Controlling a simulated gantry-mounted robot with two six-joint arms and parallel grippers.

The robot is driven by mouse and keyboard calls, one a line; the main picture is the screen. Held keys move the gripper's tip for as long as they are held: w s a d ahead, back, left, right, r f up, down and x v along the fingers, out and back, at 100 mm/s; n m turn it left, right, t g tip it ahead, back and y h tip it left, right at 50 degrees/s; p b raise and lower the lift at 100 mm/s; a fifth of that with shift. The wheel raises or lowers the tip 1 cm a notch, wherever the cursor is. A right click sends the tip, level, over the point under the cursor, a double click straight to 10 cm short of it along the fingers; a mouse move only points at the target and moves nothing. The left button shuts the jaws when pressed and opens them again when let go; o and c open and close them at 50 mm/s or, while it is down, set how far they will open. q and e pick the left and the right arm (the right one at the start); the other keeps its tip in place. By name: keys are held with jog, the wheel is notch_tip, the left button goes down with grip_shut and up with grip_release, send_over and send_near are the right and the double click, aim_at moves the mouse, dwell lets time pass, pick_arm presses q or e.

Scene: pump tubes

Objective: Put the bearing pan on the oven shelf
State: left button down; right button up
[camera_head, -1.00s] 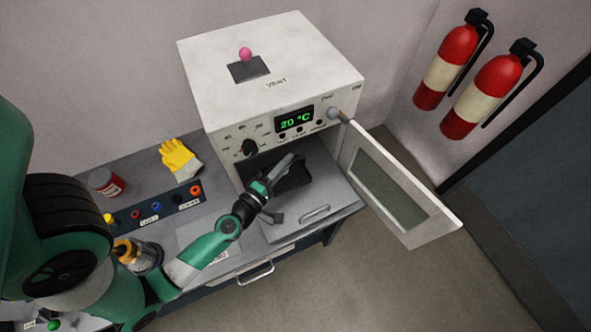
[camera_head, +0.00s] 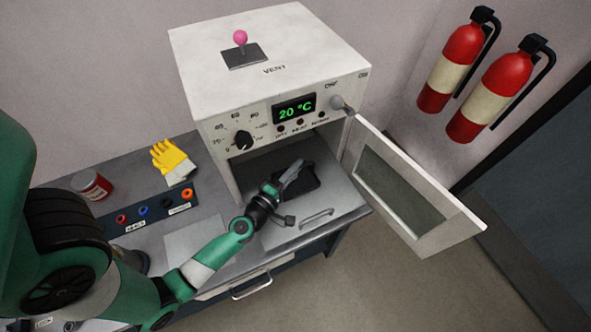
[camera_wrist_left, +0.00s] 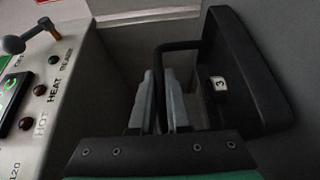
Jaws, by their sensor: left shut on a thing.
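The white oven (camera_head: 265,65) stands on the bench with its door (camera_head: 405,190) swung open to the right. Its grey shelf (camera_head: 335,195) is pulled out at the front. My left gripper (camera_head: 292,180) is at the oven mouth, over the shelf. It is shut on the wire handle of the black bearing pan (camera_head: 297,185). In the left wrist view the pan (camera_wrist_left: 245,75) stands to the right of the fingers (camera_wrist_left: 163,100), with a "3" label on it. I cannot tell whether the pan touches the shelf. The right gripper is not in view.
Yellow gloves (camera_head: 172,160), a red can (camera_head: 90,184) and a strip with coloured rings (camera_head: 150,208) lie on the bench at the left. The open door's edge stands close at the right. Two fire extinguishers (camera_head: 487,85) hang on the wall.

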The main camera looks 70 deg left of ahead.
pick_arm(q)
jog(key=shift+f, duration=0.15)
jog(key=c, duration=0.9)
grip_release()
jog(key=shift+s, duration=0.15)
jog(key=b+v, duration=0.1)
jog(key=v, duration=1.1)
